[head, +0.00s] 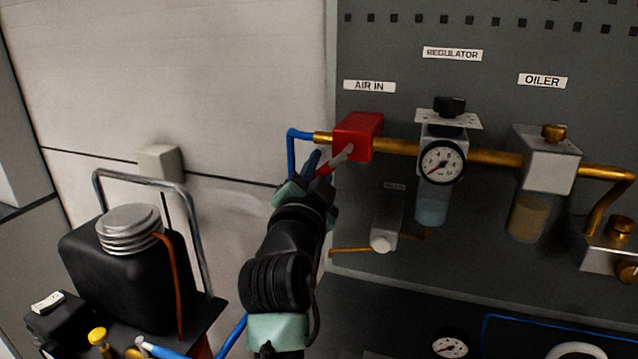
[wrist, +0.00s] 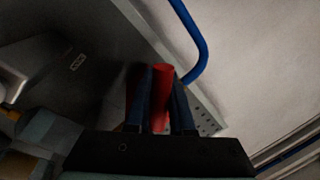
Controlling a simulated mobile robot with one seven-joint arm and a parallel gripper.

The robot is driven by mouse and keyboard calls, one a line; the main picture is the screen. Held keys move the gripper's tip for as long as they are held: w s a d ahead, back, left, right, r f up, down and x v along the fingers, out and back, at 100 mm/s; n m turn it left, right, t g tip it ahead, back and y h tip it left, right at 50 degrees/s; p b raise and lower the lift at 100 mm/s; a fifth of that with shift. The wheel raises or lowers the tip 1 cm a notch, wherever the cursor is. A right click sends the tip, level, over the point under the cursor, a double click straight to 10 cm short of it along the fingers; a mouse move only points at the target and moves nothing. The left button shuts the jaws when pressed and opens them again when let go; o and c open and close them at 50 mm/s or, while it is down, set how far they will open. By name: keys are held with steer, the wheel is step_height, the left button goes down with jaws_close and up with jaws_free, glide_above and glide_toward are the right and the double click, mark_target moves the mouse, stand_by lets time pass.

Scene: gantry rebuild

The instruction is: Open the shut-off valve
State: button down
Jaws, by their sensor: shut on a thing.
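The shut-off valve is a red block (head: 358,136) on the brass air line below the "AIR IN" label. Its lever (head: 343,156) slants down and left from a pale hub on the block's front. My gripper (head: 314,164) is at the lever's lower left end, just left of the valve. In the wrist view, the two dark fingers of my gripper (wrist: 160,100) stand on either side of the red lever (wrist: 163,85) and are shut on it. The gripped end of the lever is partly hidden by the fingers.
A regulator with a gauge (head: 442,161) and an oiler (head: 545,160) sit right of the valve. A blue hose (head: 291,155) runs close to my gripper and also shows in the wrist view (wrist: 192,40). A black tank (head: 125,265) with a metal handle stands lower left.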

stand_by(0.4)
steer(key=c, duration=0.8)
jaws_free()
steer(key=shift+r, duration=0.1)
steer(key=shift+r, duration=0.15)
steer(key=shift+p, duration=0.6)
